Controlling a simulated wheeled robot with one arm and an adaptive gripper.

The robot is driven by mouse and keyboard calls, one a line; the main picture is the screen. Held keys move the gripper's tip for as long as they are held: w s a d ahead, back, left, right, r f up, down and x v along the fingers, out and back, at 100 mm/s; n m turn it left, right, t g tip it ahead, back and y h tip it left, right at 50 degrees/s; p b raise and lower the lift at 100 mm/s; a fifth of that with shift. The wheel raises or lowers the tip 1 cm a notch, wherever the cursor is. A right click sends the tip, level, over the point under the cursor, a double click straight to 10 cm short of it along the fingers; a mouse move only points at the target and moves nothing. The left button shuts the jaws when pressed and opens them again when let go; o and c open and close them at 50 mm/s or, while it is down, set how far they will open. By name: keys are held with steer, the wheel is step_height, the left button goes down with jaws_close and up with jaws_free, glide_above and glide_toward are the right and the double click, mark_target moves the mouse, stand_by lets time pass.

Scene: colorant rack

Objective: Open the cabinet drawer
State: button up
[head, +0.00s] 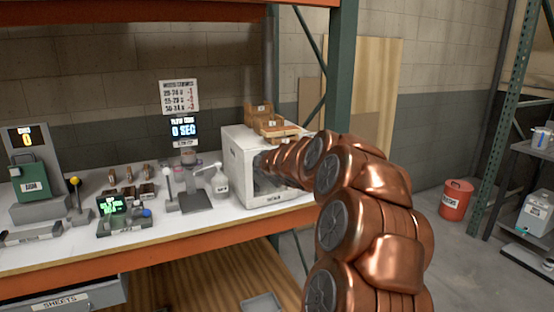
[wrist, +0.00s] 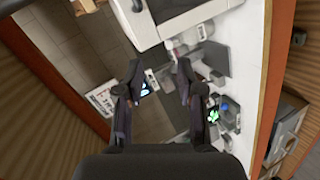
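A grey cabinet drawer (head: 72,297) labelled "SHEETS" sits under the bench at the lower left of the head view, partly cut off by the frame. Its front looks closed, but the lower part is out of view. In the wrist view a grey cabinet shape, likely the same one, shows at the lower right (wrist: 287,128), beyond the orange beam. My gripper (wrist: 161,72) is open and empty, its two dark fingers spread apart. In the head view my gripper (head: 262,160) is mostly hidden by my copper arm, near the white box's front, well above and right of the drawer.
A white box (head: 238,160) with wooden trays on top stands on the bench (head: 50,258). A scale, a white bottle (head: 220,180), several small bottles and a green container (head: 33,177) stand left of it. An orange beam (head: 150,248) edges the bench. A red bin (head: 456,199) stands on the floor.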

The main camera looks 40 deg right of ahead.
steer(key=d+f+n+t, duration=0.15)
steer(key=d+n, duration=0.35)
steer(key=d, duration=0.5)
steer(key=shift+t+y, duration=0.35)
steer(key=shift+y, duration=0.05)
steer(key=shift+d+p+x, duration=0.15)
steer(key=shift+p+x, duration=0.45)
steer(key=shift+x, duration=1.15)
steer(key=shift+d+p+x, duration=0.15)
steer(key=shift+p+x, duration=0.4)
steer(key=shift+x, duration=1.25)
steer(key=shift+s, duration=0.1)
steer(key=shift+c, duration=0.2)
jaws_close()
